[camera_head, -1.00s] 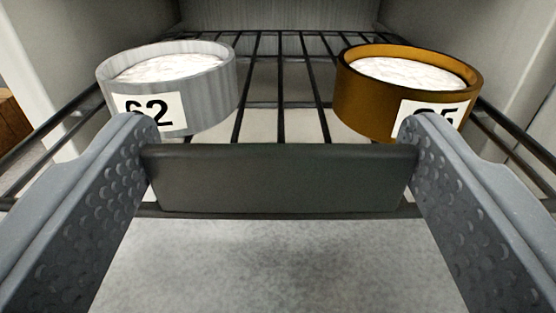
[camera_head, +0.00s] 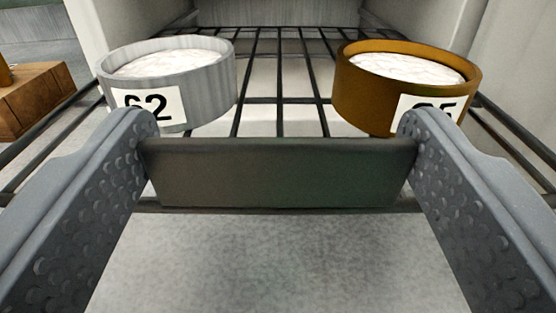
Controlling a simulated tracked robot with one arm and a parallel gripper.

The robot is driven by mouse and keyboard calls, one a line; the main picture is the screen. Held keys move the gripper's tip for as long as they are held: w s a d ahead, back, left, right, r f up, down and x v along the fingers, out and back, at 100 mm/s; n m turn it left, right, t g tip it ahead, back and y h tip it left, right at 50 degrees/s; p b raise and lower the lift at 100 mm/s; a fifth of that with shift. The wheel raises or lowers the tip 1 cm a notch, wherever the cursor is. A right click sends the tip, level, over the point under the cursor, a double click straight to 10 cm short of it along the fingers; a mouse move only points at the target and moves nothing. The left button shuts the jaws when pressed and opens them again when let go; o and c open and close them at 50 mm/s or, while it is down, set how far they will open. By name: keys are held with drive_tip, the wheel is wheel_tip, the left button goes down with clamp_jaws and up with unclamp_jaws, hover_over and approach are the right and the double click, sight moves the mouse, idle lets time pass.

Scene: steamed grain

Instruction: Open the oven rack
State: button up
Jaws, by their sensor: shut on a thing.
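The oven rack (camera_head: 281,101) is a dark wire grid that runs back into a pale oven cavity. Its front carries a flat dark handle plate (camera_head: 280,174). My gripper (camera_head: 276,135) is shut on this handle plate, with one grey dimpled finger at each end of it. A grey ribbed round dish (camera_head: 215,85) labelled 62 stands on the rack at left. A brown round dish (camera_head: 362,100) stands at right, its label partly hidden by the right finger. Both dishes hold a white, grainy filling.
The oven's side walls (camera_head: 135,22) stand left and right behind the dishes. A wooden block (camera_head: 32,98) is at the far left, outside the oven. A speckled grey surface (camera_head: 280,265) lies clear below the handle.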

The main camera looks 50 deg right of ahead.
drive_tip(key=o, duration=1.4)
drive_tip(key=shift+a, duration=0.1)
drive_tip(key=shift+b+v, duration=1.95)
drive_tip(key=shift+v, duration=4.85)
drive_tip(key=shift+f, duration=0.1)
